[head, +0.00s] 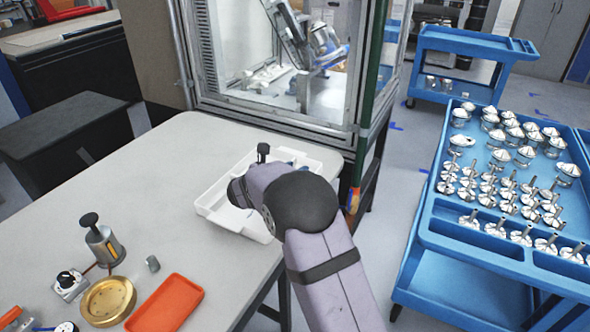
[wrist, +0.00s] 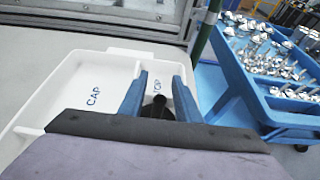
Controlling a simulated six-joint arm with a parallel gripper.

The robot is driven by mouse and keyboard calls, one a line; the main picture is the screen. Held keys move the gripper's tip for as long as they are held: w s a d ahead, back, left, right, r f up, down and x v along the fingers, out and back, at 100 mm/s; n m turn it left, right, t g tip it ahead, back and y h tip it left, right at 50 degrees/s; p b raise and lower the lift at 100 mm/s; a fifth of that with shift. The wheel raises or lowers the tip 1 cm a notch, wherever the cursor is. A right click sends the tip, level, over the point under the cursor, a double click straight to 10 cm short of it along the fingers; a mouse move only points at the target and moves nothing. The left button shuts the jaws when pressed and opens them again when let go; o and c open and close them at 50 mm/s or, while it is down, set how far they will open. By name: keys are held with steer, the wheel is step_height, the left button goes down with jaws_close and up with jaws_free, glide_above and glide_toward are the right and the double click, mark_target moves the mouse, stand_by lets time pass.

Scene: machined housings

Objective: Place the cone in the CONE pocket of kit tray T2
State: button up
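A white kit tray (head: 235,215) lies at the far right corner of the table; in the wrist view its rim and floor (wrist: 62,95) show, with one pocket lettered CAP and another label partly hidden by my fingers. My gripper (wrist: 161,78) is over the tray, its two blue fingers apart, with the tray floor visible between the tips. A small dark knob shows lower between the fingers; I cannot tell what it is. No cone pocket label is readable. Several silver cone-topped parts (head: 525,153) stand on the blue cart; I cannot tell which is the cone meant.
The blue cart (head: 425,237) on the right also holds several stemmed silver parts (head: 468,220). A glass-fronted machine (head: 270,60) stands behind the tray. An orange tray (head: 167,305), a brass ring (head: 107,299) and a black-topped canister (head: 102,243) are at front left. The table's middle is clear.

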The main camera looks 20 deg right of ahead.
steer(key=b+v, duration=0.2)
steer(key=v, duration=0.9)
steer(key=shift+s+a+b, duration=0.2)
steer(key=shift+b, duration=0.1)
steer(key=shift+r, duration=0.15)
steer(key=s+d+f+m+g+y+p, duration=0.2)
steer(key=s+d+f+m+g, duration=0.15)
steer(key=s+m, duration=0.45)
steer(key=s+d+f+m+g+y+p, duration=0.15)
steer(key=s+f+m+g, duration=0.3)
steer(key=s, duration=0.65)
steer(key=s+a+f+m+y+p, duration=0.1)
steer(key=s+a+m+y, duration=0.1)
steer(key=s+m, duration=0.4)
steer(key=s+a+f+m+g+y+p, duration=0.1)
steer(key=s+a+f+m+y, duration=0.1)
steer(key=s+m, duration=0.5)
steer(key=shift+s+a+f+m+g+y, duration=0.25)
steer(key=shift+a+m+y, duration=0.25)
steer(key=shift+m+y, duration=0.4)
